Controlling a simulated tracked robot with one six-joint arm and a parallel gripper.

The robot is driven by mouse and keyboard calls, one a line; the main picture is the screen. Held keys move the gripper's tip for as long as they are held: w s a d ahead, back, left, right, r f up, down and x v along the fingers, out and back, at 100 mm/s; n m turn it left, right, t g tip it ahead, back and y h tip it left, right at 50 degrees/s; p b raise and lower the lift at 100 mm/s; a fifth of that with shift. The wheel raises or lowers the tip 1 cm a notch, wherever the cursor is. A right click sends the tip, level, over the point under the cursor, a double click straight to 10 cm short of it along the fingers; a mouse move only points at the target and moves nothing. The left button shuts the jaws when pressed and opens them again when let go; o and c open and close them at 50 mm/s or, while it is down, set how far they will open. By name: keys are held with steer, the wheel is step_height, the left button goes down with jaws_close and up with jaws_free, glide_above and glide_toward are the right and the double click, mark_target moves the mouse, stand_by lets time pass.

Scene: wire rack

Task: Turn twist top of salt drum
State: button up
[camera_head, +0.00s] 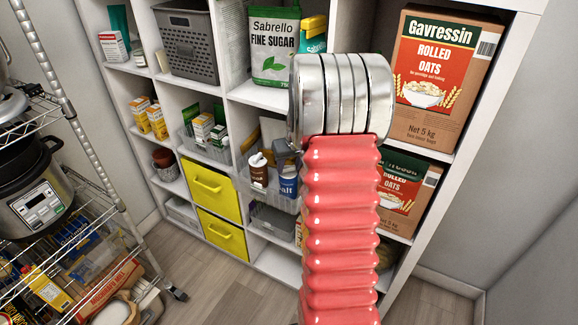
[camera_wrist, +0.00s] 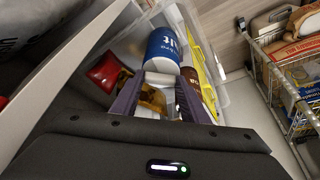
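The salt drum (camera_wrist: 163,48) is a blue and white cylinder in a clear bin on the shelf; part of its "Salt" lettering shows in the wrist view. In the head view the salt drum (camera_head: 288,186) stands beside a brown bottle, with a grey shape above it. My gripper (camera_wrist: 160,88) has its two dark fingers spread apart near the drum's pale end. A pale piece and an amber object show between the fingers. I cannot tell whether the fingers touch the drum.
The clear bin (camera_head: 283,202) also holds a brown bottle (camera_head: 258,172), and a red packet (camera_wrist: 104,72) lies near the fingers. Yellow drawers (camera_head: 208,187) stand left of the bin. Oats boxes (camera_head: 440,80) are at right. A wire rack (camera_head: 110,200) stands at left, with open floor between.

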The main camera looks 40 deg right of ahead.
steer(key=c, duration=0.5)
steer(key=shift+w+a+m+g+h, duration=0.1)
steer(key=shift+m+g+h, duration=0.15)
steer(key=shift+m, duration=0.7)
steer(key=shift+a+m+g+h, duration=0.15)
steer(key=shift+m+h, duration=0.1)
steer(key=shift+m, duration=0.7)
steer(key=o, duration=1.1)
steer(key=shift+d, duration=0.1)
steer(key=v, duration=1.3)
steer(key=shift+a+r, duration=0.2)
steer(key=shift+r, duration=0.1)
